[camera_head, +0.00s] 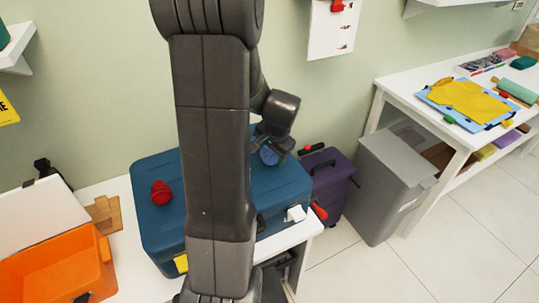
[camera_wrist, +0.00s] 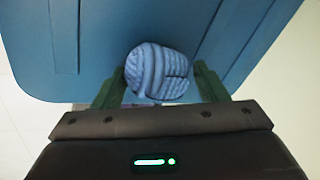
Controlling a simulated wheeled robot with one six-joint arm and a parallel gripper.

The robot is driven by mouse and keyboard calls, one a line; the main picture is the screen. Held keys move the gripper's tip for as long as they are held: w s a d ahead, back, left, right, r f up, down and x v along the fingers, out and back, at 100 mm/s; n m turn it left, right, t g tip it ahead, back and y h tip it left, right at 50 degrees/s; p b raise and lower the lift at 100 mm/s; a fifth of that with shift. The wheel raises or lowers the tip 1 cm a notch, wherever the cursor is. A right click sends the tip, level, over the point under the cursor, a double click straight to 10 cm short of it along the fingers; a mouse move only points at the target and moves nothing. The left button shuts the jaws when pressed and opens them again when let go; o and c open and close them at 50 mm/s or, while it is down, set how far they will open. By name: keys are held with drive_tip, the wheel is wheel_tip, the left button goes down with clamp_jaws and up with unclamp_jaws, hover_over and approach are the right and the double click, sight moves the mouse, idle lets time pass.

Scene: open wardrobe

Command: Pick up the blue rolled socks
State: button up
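The blue rolled socks (camera_wrist: 158,72) are a ribbed light-blue bundle in the wrist view, between the two green fingers of my gripper (camera_wrist: 160,85). The fingers flank the socks closely on both sides; I cannot tell whether they press on them. In the head view the socks (camera_head: 268,155) show as a small blue shape at the end of my gripper (camera_head: 270,145), over the blue case (camera_head: 155,225). Whether they rest on the case or are raised is unclear. My arm hides the middle of the case.
An orange bin (camera_head: 60,275) stands left. A purple suitcase (camera_head: 330,182) and a grey bin (camera_head: 390,185) stand right, before a white table (camera_head: 385,90) with several items.

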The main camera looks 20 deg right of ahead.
drive_tip(key=shift+c, duration=1.1)
drive_tip(key=shift+r, duration=0.1)
